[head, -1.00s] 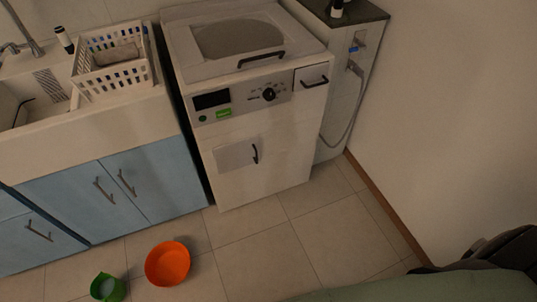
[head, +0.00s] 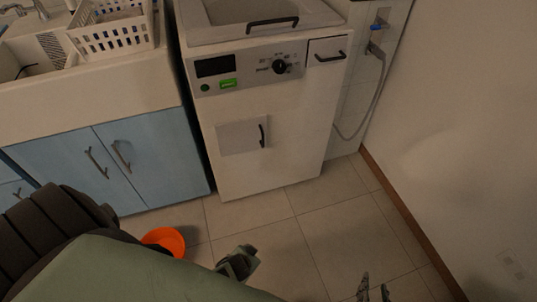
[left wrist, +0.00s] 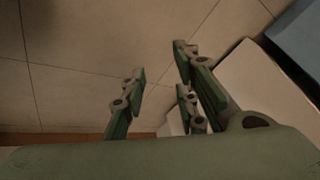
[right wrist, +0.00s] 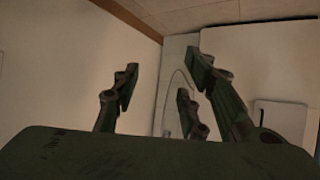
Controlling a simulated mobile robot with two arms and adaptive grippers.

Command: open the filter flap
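The filter flap (head: 238,138) is a pale square panel low on the front of the white washing machine (head: 283,165), with a black upright handle (head: 263,136) at its right edge. It looks closed. In the right wrist view a pale outlined panel, apparently the flap (right wrist: 285,120), shows at lower right. My right gripper (head: 375,289) is at the bottom of the head view, well apart from the flap; its fingers (right wrist: 161,72) are spread and empty. My left gripper (head: 238,262) is partly seen below the machine; its fingers (left wrist: 158,66) are spread and empty.
Blue cabinets (head: 155,160) stand left of the machine, with a white basket (head: 110,35) above. An orange bowl (head: 165,240) lies on the floor, partly behind my left arm. A wall (head: 450,130) and grey hose (head: 372,95) are on the right.

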